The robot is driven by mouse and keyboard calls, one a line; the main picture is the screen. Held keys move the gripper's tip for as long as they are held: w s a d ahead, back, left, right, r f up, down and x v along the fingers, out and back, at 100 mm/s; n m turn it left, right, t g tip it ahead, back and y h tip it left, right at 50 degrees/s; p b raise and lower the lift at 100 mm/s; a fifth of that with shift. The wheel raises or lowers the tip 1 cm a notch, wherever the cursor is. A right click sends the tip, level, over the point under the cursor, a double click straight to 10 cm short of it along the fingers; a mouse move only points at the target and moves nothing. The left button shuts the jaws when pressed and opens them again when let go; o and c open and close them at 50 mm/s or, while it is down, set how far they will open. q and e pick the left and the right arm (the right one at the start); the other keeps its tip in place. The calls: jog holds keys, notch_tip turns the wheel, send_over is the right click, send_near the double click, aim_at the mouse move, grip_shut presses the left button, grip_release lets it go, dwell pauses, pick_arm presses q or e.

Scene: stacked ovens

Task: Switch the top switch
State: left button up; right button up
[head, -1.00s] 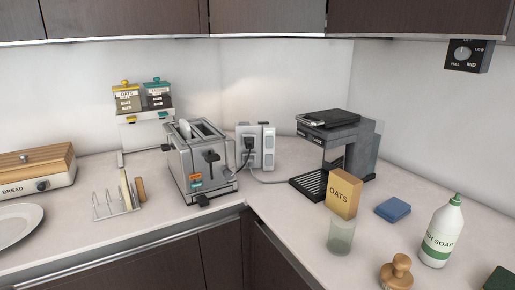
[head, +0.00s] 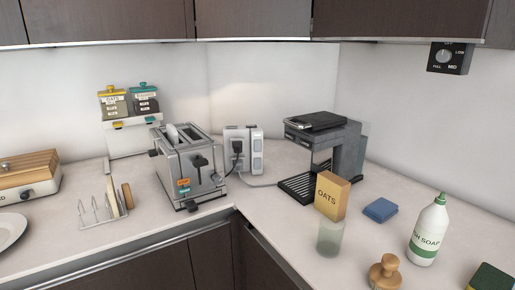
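A grey-white wall socket block (head: 244,152) stands in the back corner between the toaster and the coffee machine. A black plug (head: 238,149) with a cord sits in its left part. Its right strip carries a pale upper switch (head: 258,145) and a pale lower switch (head: 257,165). The switch positions are too small to tell. Neither of my grippers is in view.
A toaster (head: 190,172) stands left of the socket, a coffee machine (head: 343,150) to its right. An oats box (head: 332,195), a glass (head: 330,238) and a soap bottle (head: 428,232) stand on the right counter. A dial box (head: 450,59) hangs at upper right.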

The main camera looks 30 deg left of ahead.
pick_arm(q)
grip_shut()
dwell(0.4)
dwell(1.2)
